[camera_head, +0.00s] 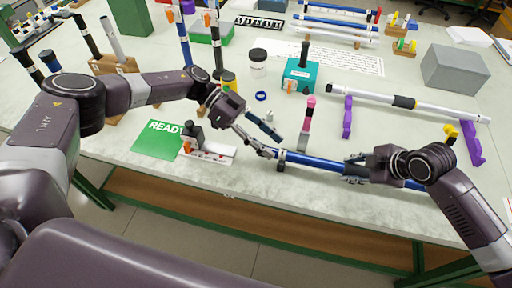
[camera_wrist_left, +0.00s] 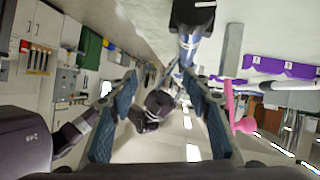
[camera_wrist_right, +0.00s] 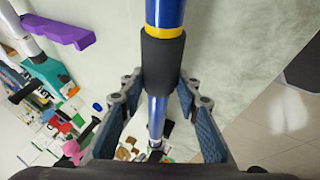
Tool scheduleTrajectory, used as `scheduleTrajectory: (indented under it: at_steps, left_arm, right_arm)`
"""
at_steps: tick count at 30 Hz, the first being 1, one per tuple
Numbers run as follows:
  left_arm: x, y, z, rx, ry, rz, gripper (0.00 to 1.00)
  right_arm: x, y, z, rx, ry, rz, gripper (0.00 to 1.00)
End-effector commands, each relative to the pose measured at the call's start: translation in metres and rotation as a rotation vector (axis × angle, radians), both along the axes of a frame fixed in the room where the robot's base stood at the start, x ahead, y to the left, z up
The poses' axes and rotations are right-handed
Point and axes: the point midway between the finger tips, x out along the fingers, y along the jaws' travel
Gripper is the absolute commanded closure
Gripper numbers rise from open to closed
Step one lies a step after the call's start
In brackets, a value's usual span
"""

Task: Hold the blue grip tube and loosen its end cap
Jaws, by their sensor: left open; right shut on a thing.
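The blue grip tube (camera_head: 325,162) lies level near the table's front edge. My right gripper (camera_head: 360,168) is shut on it toward the right; the right wrist view shows the fingers around its black sleeve (camera_wrist_right: 162,65), beside a yellow ring. My left gripper (camera_head: 266,140) is open at the tube's left end, its fingers apart. In the left wrist view, the tube (camera_wrist_left: 188,48) runs away above the open fingers, with a black part (camera_wrist_left: 192,14) at its near end, which looks like the end cap. The cap is hard to make out in the head view.
A pink-topped tool (camera_head: 307,118) stands just behind the tube. Purple supports (camera_head: 347,118) hold a white tube (camera_head: 420,104). A teal box (camera_head: 300,76) and blue ring (camera_head: 261,96) are farther back.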

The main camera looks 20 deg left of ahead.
Motion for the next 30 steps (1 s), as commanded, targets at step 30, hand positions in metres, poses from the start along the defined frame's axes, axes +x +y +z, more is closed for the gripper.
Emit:
scheduleTrajectory:
  at_steps: [30]
  left_arm:
    - [-0.049, 0.077, -0.036, -0.081, -1.083, 0.409, 0.55]
  right_arm:
    - [0.0, 0.0, 0.0, 0.0, -0.001, 0.0, 0.96]
